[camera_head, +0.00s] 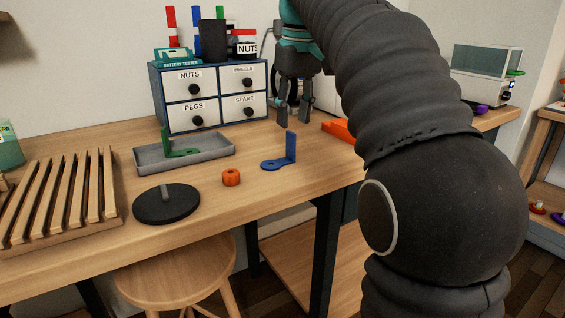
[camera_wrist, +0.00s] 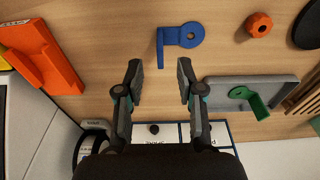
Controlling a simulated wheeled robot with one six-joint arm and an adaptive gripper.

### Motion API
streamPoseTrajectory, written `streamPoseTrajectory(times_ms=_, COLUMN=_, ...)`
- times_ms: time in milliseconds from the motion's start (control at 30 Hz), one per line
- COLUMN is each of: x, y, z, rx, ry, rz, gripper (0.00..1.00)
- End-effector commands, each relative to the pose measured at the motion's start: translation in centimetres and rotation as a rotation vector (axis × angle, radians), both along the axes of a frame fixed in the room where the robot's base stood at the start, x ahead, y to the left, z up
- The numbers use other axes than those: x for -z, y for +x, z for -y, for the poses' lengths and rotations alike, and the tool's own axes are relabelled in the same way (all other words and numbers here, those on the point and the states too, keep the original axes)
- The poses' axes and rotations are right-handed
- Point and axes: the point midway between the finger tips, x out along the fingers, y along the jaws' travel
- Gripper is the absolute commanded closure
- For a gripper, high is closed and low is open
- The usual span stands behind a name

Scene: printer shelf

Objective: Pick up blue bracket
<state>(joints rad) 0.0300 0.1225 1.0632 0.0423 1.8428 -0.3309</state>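The blue bracket (camera_head: 284,153) stands on the wooden table near its front edge, with a flat base with a hole and an upright plate. In the wrist view the blue bracket (camera_wrist: 179,38) lies ahead of the fingertips, apart from them. My gripper (camera_head: 292,112) is above the table, behind the bracket and in front of the drawer unit's right side. In the wrist view my gripper (camera_wrist: 160,72) has its two fingers spread wide, open and empty.
An orange nut (camera_head: 231,177) and a black disc with a peg (camera_head: 166,203) are left of the bracket. A grey tray (camera_head: 215,150) holds a green bracket (camera_head: 180,151). An orange part (camera_head: 338,130) lies to the right. A drawer unit (camera_head: 158,104) stands behind, and a slatted wooden rack (camera_head: 60,200) is far left.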

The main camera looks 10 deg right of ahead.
Motion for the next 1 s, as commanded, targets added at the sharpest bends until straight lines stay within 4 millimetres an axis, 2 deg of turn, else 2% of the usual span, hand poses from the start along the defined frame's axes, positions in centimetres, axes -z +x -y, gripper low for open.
streamPoseTrajectory(times_ms=233, x=1.6, y=0.2, z=-0.1, rx=0.000, ry=0.000, rz=0.001, gripper=0.62)
streamPoseTrajectory(times_ms=533, x=5.5, y=0.7, z=-0.3, rx=0.000, ry=0.000, rz=-0.001, gripper=0.62)
streamPoseTrajectory(times_ms=867, x=6.0, y=0.8, z=-0.3, rx=0.001, ry=0.000, rz=0.001, gripper=0.62)
streamPoseTrajectory(times_ms=1000, x=6.0, y=0.8, z=-0.3, rx=0.001, ry=0.000, rz=0.001, gripper=0.95)
